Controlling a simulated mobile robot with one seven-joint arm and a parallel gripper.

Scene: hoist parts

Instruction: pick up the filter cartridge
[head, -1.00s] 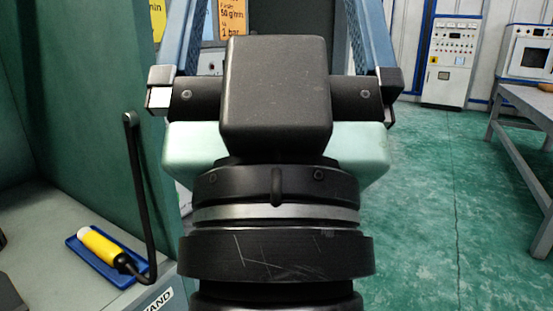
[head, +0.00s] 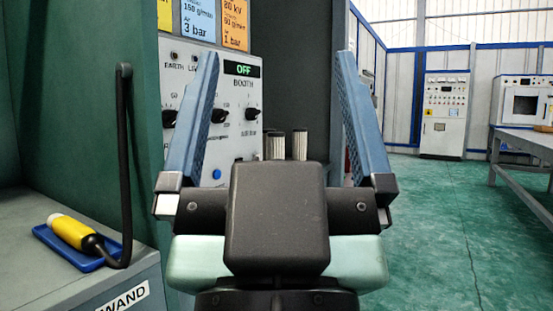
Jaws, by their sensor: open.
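My gripper (head: 277,62) is open and empty, its two blue fingers spread wide and pointing up and away in the head view. Between the fingers, farther off, two pale ribbed cylinders with dark tops stand upright side by side, a left one (head: 276,146) and a right one (head: 300,145). They look like filter cartridges. My gripper body hides their lower parts and what they stand on. The frame does not show how far they are from the fingers, and nothing touches the fingers.
A control panel (head: 245,98) with knobs and an OFF display stands behind the left finger. At left, a yellow wand (head: 75,232) lies on a blue tray (head: 47,237) on a bench with a black bent cable. Green floor (head: 440,225) is open at right, before a grey table (head: 525,140).

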